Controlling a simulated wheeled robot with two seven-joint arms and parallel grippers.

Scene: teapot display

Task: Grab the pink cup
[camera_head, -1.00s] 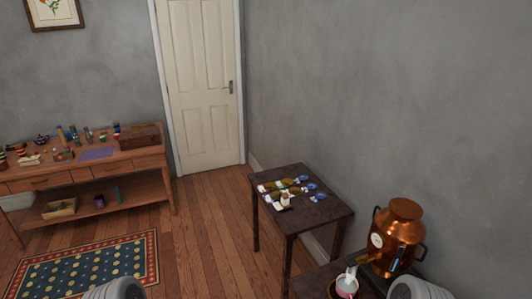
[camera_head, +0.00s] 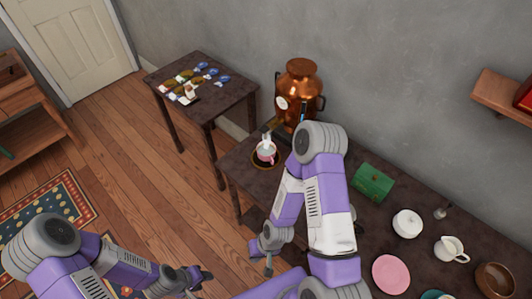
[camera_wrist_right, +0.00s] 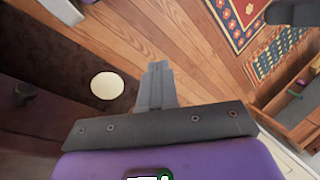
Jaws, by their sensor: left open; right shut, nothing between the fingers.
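A small pink and white cup (camera_head: 266,156) stands on a round dark tray (camera_head: 256,163) at the left end of the long dark table, in front of the copper urn (camera_head: 299,92). Something whitish rises at the cup's back. My right gripper (camera_head: 268,270) hangs in front of the table, below and well apart from the cup. In the right wrist view its fingers (camera_wrist_right: 157,82) are together and empty. My left gripper (camera_head: 207,276) is open low in the head view, away from the cup.
The long table also bears a green box (camera_head: 373,183), a white lidded pot (camera_head: 407,223), a white jug (camera_head: 451,249), a pink plate (camera_head: 391,274) and a brown bowl (camera_head: 495,280). A side table (camera_head: 225,105) stands behind left. Open wooden floor (camera_head: 165,165) lies left.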

